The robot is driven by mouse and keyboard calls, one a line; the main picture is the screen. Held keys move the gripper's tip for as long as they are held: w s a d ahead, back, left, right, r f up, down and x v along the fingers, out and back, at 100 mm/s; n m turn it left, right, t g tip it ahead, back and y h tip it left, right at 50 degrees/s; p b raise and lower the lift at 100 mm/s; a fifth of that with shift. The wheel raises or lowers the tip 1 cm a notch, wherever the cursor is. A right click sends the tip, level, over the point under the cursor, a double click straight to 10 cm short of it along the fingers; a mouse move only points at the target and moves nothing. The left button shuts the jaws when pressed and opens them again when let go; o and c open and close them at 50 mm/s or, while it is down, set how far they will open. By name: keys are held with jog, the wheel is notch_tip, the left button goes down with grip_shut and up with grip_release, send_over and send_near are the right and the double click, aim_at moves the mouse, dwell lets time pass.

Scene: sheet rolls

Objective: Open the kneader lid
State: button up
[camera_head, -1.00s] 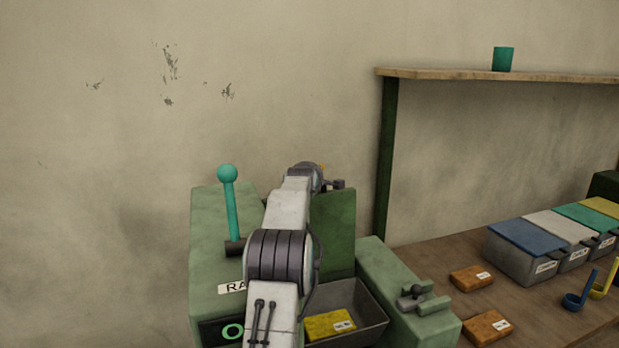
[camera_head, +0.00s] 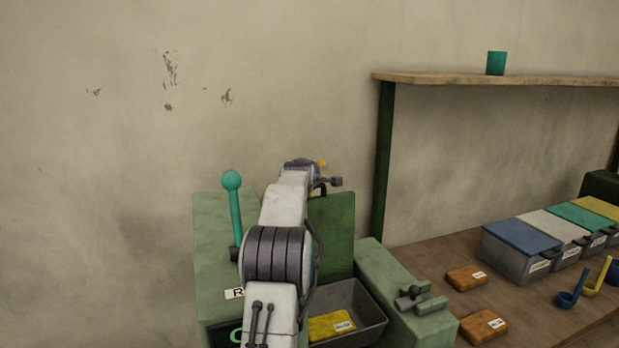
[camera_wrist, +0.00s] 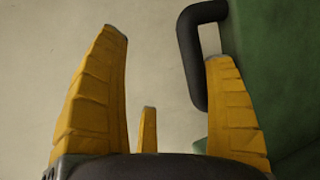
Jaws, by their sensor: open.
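The kneader (camera_head: 212,220) is a green machine in the centre of the head view. Its dark green lid (camera_head: 338,235) stands upright behind the grey trough (camera_head: 365,305), which is uncovered and holds a yellow block (camera_head: 332,326). The lid also fills the right side of the wrist view (camera_wrist: 285,70), with its dark bar handle (camera_wrist: 187,55) at its edge. My gripper (camera_wrist: 160,45) is open and empty. Its right yellow finger overlaps the handle's lower end in the picture; I cannot tell if they touch. In the head view, my wrist hides most of the gripper.
A teal-knobbed lever (camera_head: 234,215) stands left of my arm. To the right, a wooden table (camera_head: 425,262) bears orange blocks (camera_head: 466,278), lidded bins (camera_head: 520,255) and scoops (camera_head: 570,295). The wall on the left is clear.

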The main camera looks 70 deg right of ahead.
jog(key=shift+o, duration=0.4)
jog(key=r, duration=0.3)
jog(key=shift+w+a, duration=0.15)
jog(key=shift+a, duration=0.15)
jog(key=shift+w+a+r+p, duration=0.1)
jog(key=shift+a+r+p, duration=0.25)
jog(key=shift+a+r, duration=0.35)
jog(key=shift+c, duration=0.4)
jog(key=shift+a+f, duration=0.1)
jog(key=shift+f, duration=0.05)
jog(key=v, duration=1.2)
jog(key=shift+f, duration=0.15)
